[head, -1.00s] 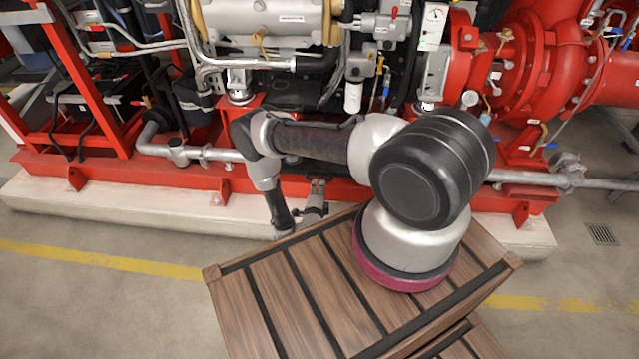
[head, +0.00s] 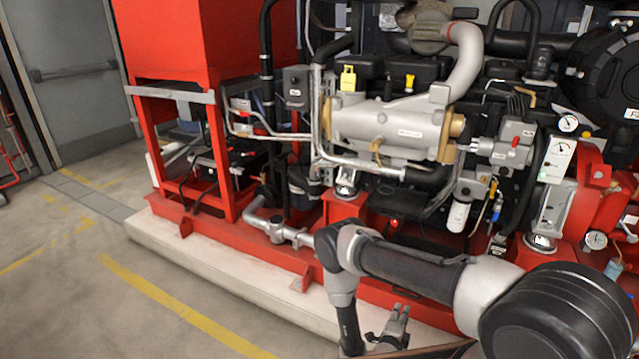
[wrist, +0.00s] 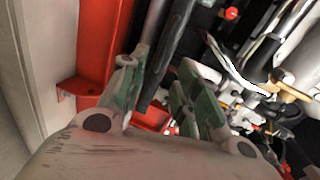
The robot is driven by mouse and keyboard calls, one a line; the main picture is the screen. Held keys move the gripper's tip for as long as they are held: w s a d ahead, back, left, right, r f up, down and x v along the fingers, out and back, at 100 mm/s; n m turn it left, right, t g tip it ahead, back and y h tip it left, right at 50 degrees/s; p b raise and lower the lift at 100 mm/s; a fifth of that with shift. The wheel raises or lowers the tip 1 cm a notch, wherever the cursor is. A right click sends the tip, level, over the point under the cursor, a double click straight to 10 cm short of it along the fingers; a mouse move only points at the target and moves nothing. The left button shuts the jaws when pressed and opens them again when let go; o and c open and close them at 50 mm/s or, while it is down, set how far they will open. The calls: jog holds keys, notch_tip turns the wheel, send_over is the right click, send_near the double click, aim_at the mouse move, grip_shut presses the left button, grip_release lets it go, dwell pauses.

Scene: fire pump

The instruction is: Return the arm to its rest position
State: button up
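My arm is folded in front of the red fire pump skid (head: 300,260), with the upper link (head: 410,270) level and the forearm hanging down. My gripper (head: 397,318) shows small near the bottom of the head view, beside the lower end of the forearm. In the wrist view my gripper (wrist: 160,80) has its two green-padded fingers apart, with nothing between them. The red frame and a dark pipe show beyond the fingers. Part of the wrist is cut off at the bottom of the head view.
The pump engine, with a silver cylinder (head: 388,128) and pipes, stands close behind the arm. A pale plinth (head: 210,258) runs under the red base. Open floor (head: 70,310) with yellow lines lies at left. A grey door (head: 75,75) is at the back left.

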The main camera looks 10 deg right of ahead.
jog(key=s+a+f+n+g+y, duration=0.4)
jog(key=s+f+n+g, duration=0.45)
jog(key=f, duration=0.25)
jog(key=a+r+n+g+y, duration=0.2)
jog(key=a+r+n, duration=0.15)
jog(key=r, duration=0.65)
jog(key=a+r+n+g+y, duration=0.1)
jog(key=a+r+n+g, duration=0.25)
jog(key=r, duration=0.55)
jog(key=a+r+n+g+y, duration=0.2)
jog(key=r+n, duration=0.3)
jog(key=r, duration=0.5)
jog(key=s+d+r+n+t, duration=0.1)
jog(key=s+d+r, duration=0.3)
jog(key=r, duration=1.1)
jog(key=s+d+r+n+t, duration=0.1)
jog(key=s+d+r+t, duration=0.3)
jog(key=r, duration=1)
jog(key=s+d+r+n+t, duration=0.1)
jog(key=s+d+r, duration=0.5)
jog(key=r, duration=0.9)
jog(key=shift+s+d+r+t, duration=0.2)
jog(key=shift+s+r+t, duration=0.15)
jog(key=shift+t, duration=0.45)
